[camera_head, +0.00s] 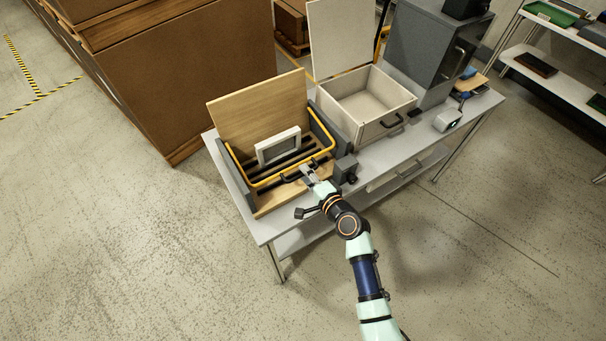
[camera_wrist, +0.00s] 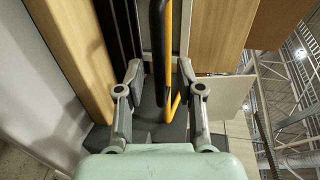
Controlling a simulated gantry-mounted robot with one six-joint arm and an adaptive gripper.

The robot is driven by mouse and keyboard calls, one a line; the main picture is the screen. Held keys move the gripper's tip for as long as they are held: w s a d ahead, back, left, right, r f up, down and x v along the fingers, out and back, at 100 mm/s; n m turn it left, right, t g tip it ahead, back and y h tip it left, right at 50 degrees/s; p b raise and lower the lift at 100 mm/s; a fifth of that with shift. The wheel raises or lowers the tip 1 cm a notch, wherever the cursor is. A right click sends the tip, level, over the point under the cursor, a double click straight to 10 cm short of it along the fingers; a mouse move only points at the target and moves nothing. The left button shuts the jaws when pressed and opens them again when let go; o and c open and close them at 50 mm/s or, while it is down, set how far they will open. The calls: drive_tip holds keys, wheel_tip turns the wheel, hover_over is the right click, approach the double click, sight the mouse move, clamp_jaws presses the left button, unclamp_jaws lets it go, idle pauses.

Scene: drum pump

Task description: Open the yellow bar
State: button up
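The yellow bar (camera_head: 263,182) is a bent frame around a wooden fixture with grey sides on the table. It lies low across the fixture's front and has a black handle (camera_head: 292,178). My gripper (camera_head: 308,174) is at the front of the fixture, near the right part of the bar. In the wrist view, my gripper (camera_wrist: 160,68) is open, with one finger on each side of the black handle (camera_wrist: 157,40). The yellow bar (camera_wrist: 170,100) runs beside and behind the handle there. I cannot tell whether the fingers touch the handle.
A light framed panel (camera_head: 278,147) sits on dark slats inside the fixture. A small grey box (camera_head: 345,169) stands close to the right of my gripper. An open white box (camera_head: 372,105) and a grey cabinet (camera_head: 428,50) stand farther right on the table (camera_head: 268,228).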

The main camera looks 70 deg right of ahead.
drive_tip(key=shift+w+d+f, duration=0.15)
drive_tip(key=shift+w+d, duration=0.15)
drive_tip(key=shift+w, duration=0.25)
clamp_jaws()
